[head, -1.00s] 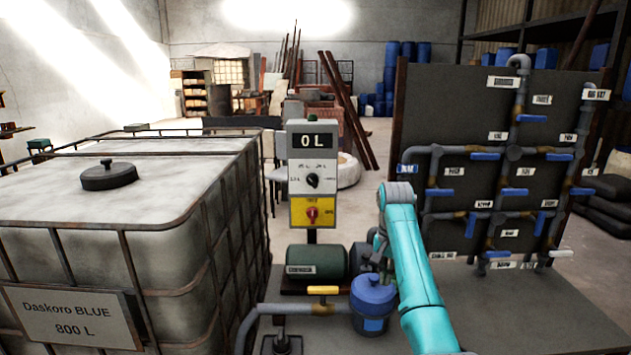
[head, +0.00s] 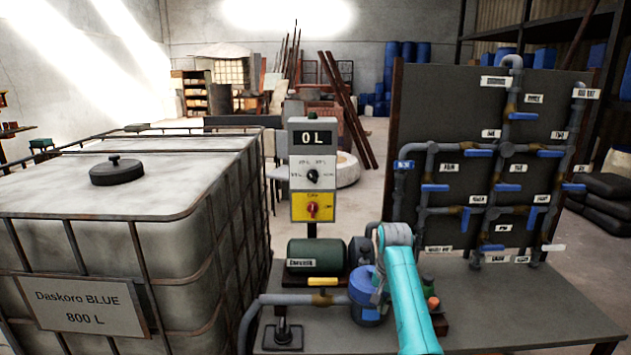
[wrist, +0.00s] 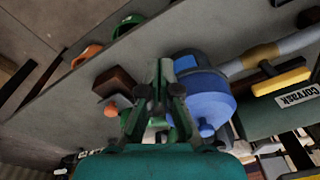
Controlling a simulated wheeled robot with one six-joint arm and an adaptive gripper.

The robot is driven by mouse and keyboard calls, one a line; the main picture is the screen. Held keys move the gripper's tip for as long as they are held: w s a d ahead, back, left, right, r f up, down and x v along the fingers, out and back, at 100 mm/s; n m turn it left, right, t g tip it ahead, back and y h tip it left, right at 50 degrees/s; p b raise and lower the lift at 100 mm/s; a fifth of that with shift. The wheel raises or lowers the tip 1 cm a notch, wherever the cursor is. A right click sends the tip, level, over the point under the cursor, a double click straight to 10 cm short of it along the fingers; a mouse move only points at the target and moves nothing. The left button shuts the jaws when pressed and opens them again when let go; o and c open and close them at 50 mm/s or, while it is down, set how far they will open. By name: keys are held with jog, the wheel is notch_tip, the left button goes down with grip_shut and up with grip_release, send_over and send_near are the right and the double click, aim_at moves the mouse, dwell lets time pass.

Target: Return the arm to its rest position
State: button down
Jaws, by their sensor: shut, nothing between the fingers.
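My teal arm (head: 408,300) rises from the bottom of the head view, in front of the bench. Its upper joint stands in front of the lower edge of the pipe panel. My gripper (wrist: 163,72) shows in the wrist view with its dark green fingers together and nothing between them. It is over the bench, beside the blue filter canister (wrist: 205,95); I cannot tell whether they touch. In the head view the arm hides most of the gripper, and the canister (head: 367,290) stands just left of the arm.
The pipe panel (head: 430,110) with blue-handled valves stands behind the arm. A control box (head: 312,205) reading 0 L stands above the green pump (head: 318,253). A yellow-handled valve (head: 322,281) is left of the canister. A caged tank (head: 75,205) fills the left. The bench's right side (head: 560,315) is mostly clear.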

jog(key=s+f+t, duration=0.1)
jog(key=s+f, duration=0.3)
jog(key=f, duration=0.4)
jog(key=s+f+n+t, duration=0.1)
jog(key=s+f, duration=0.2)
jog(key=f, duration=0.4)
jog(key=s+f+t, duration=0.1)
jog(key=s+f, duration=0.3)
jog(key=f, duration=0.4)
jog(key=s+f+n+t, duration=0.15)
jog(key=s+f, duration=0.35)
jog(key=s, duration=0.5)
jog(key=s+f+t, duration=0.2)
jog(key=s+f, duration=0.2)
jog(key=s, duration=0.7)
jog(key=s+r+n+t, duration=0.15)
jog(key=s+r, duration=0.25)
jog(key=s, duration=0.6)
jog(key=s+r+t, duration=0.2)
jog(key=s+r, duration=0.3)
jog(key=s, duration=0.6)
jog(key=s+r+t, duration=0.2)
jog(key=s+r, duration=0.4)
jog(key=r, duration=0.4)
jog(key=s+r+n+t, duration=0.1)
jog(key=s+r, duration=0.6)
jog(key=r, duration=0.3)
jog(key=shift+n+t, duration=0.3)
jog(key=shift+t, duration=0.1)
